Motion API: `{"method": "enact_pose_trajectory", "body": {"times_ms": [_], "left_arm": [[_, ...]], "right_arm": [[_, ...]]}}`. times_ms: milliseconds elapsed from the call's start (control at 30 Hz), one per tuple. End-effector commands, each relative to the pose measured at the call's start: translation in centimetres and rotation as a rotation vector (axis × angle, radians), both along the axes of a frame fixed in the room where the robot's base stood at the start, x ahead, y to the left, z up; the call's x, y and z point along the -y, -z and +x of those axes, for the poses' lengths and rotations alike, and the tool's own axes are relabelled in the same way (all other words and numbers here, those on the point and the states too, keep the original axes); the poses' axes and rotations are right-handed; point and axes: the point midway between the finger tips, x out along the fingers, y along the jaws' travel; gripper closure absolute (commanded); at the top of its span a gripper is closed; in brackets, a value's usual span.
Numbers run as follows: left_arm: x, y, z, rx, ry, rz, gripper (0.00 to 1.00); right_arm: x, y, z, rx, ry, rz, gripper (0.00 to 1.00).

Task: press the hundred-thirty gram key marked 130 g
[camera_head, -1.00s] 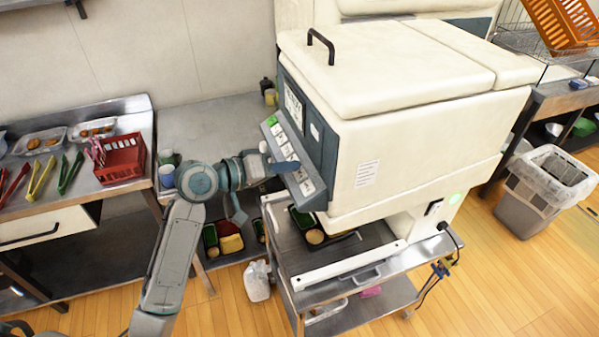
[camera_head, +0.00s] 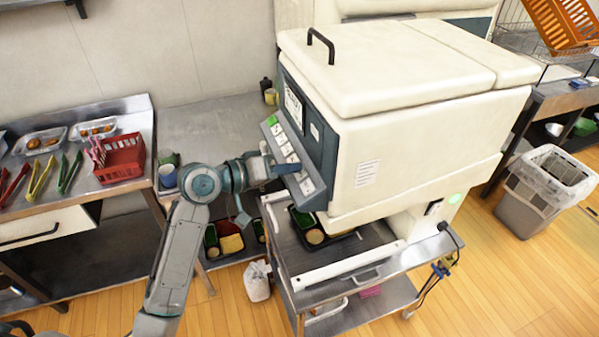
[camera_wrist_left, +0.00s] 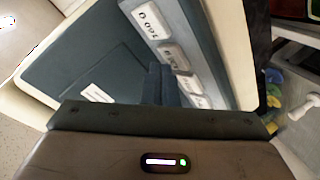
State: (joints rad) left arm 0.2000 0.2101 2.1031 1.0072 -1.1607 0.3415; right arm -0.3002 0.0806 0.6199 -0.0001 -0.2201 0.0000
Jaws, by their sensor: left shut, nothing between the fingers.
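Key markings are too small to read in the head view. In the left wrist view, the nearest white key (camera_wrist_left: 150,20) shows upside-down digits that look like 160 g. The fingers partly hide the white key beside them (camera_wrist_left: 173,55), so I cannot tell which is 130 g. My left gripper (camera_head: 290,167) is shut and empty at the lower keys; its fingertips (camera_wrist_left: 160,72) overlap the panel. Contact is unclear. My right gripper is not in view.
Trays with food stand on the steel cart (camera_head: 385,262) under the machine. A red basket (camera_head: 122,160), colored tongs and a blue cup (camera_head: 167,175) are on the left counters. A grey bin (camera_head: 545,185) stands at right. The wooden floor in front is mostly clear.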

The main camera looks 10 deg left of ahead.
Motion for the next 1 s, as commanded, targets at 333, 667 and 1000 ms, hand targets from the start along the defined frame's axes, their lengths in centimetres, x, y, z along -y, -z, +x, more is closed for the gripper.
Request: {"method": "enact_pose_trajectory", "body": {"times_ms": [333,667,1000], "left_arm": [[0.0,0.05,0.01,0.0,0.0,0.0,1.0],[0.15,0.38,0.11,-0.001,0.0,-0.001,1.0],[0.32,0.76,0.23,-0.002,0.0,0.0,1.0]], "right_arm": [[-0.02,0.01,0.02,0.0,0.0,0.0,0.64],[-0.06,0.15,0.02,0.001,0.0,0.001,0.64],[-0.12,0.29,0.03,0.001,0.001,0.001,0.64]]}}
